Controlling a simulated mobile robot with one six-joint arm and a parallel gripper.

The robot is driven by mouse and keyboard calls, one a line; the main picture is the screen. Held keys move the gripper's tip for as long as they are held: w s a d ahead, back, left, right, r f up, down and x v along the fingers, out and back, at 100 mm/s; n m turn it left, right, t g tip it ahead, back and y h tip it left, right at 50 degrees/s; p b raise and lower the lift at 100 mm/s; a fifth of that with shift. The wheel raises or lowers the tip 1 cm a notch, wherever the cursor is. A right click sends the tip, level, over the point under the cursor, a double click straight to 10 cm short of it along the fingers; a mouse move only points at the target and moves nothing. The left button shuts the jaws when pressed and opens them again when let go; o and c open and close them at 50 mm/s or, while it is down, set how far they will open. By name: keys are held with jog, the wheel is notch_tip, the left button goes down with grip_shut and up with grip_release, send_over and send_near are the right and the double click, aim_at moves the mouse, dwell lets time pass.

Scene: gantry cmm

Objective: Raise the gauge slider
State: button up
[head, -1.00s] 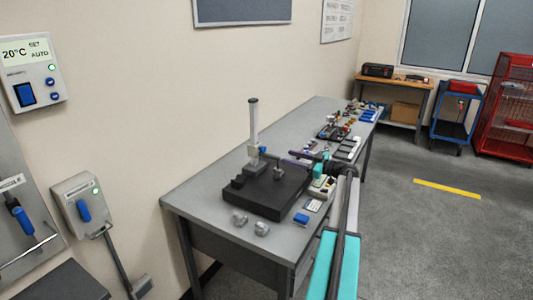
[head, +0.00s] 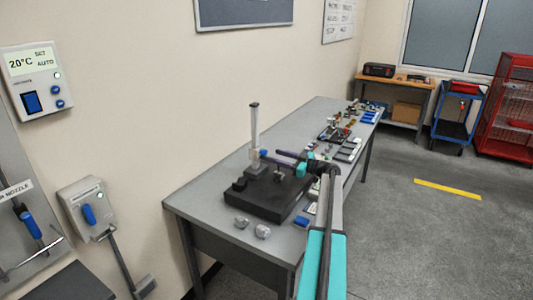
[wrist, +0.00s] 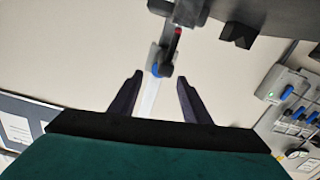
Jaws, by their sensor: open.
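The height gauge stands on a black block on the bench, its upright column (head: 254,125) pale and thin. The gauge slider (head: 254,153) sits low on the column, with a blue knob (head: 263,153). In the wrist view, the gauge appears inverted; the slider (wrist: 154,56) carries the blue knob (wrist: 157,70) and a red-tipped arm (wrist: 177,36). My gripper (head: 271,156) is open beside the slider. In the wrist view, its dark fingers (wrist: 158,88) are spread, with the column between them in the picture and the slider just beyond the tips. I see no contact.
The black block (head: 264,197) lies under the gauge, with a small dark V-shaped block (head: 239,184) on it. Two grey lumps (head: 250,225) lie at the bench's near edge. Several small parts cover the far bench. The wall is close behind.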

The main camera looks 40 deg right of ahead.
aim_at(266, 153)
jog(key=shift+p+x, duration=1)
jog(key=shift+x, duration=1.85)
grip_shut()
